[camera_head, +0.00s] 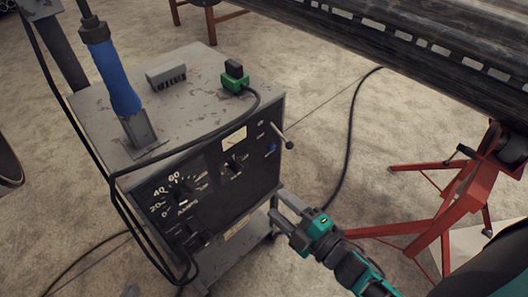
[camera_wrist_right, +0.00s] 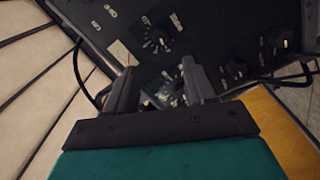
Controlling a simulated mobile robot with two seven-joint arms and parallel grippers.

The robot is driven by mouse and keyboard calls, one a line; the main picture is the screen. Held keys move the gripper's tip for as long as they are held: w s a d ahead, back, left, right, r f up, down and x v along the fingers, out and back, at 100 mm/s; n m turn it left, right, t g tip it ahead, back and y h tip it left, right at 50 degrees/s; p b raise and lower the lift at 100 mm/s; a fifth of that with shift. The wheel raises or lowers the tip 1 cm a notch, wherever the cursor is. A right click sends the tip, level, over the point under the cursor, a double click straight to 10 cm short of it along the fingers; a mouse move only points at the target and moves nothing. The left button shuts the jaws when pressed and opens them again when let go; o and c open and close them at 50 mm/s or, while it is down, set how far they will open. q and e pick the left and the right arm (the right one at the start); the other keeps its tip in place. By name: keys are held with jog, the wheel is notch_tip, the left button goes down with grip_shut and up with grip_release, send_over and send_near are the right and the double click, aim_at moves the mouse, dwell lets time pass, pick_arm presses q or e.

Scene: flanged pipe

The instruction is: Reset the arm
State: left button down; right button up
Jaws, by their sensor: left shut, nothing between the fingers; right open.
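My right gripper (camera_head: 284,211) comes in from the lower right in the head view, just off the lower right side of the welding machine's dark front panel (camera_head: 245,165). In the right wrist view its two grey fingers (camera_wrist_right: 160,86) are apart, with no object held between them. The dark panel with its dials (camera_wrist_right: 157,38) fills the top of that view beyond the fingers. I cannot tell whether the fingers touch the machine. My left gripper does not show clearly in either view.
A green and black plug (camera_head: 235,77) and a small grey block (camera_head: 166,75) are also on top. A red stand (camera_head: 462,205) holds a large dark pipe (camera_head: 400,45) at right. Black cables (camera_head: 352,120) hang down and cross the floor.

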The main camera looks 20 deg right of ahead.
jog(key=shift+s+a+f+m+g+h+p, duration=0.2)
jog(key=shift+s+f+m+g+h, duration=0.5)
jog(key=shift+m, duration=1.7)
jog(key=shift+s+a+f+m+g+h+p, duration=0.2)
jog(key=shift+s+m+g+h, duration=0.55)
jog(key=shift+m+g, duration=1.15)
jog(key=shift+s+a+f+m+g+h+p, duration=0.1)
jog(key=shift+s+f+m+g+h+p, duration=0.55)
jog(key=shift+m, duration=2.25)
jog(key=shift+s+r+b, duration=0.15)
jog(key=shift+r+b, duration=0.05)
jog(key=shift+b, duration=0.1)
jog(key=shift+d, duration=0.1)
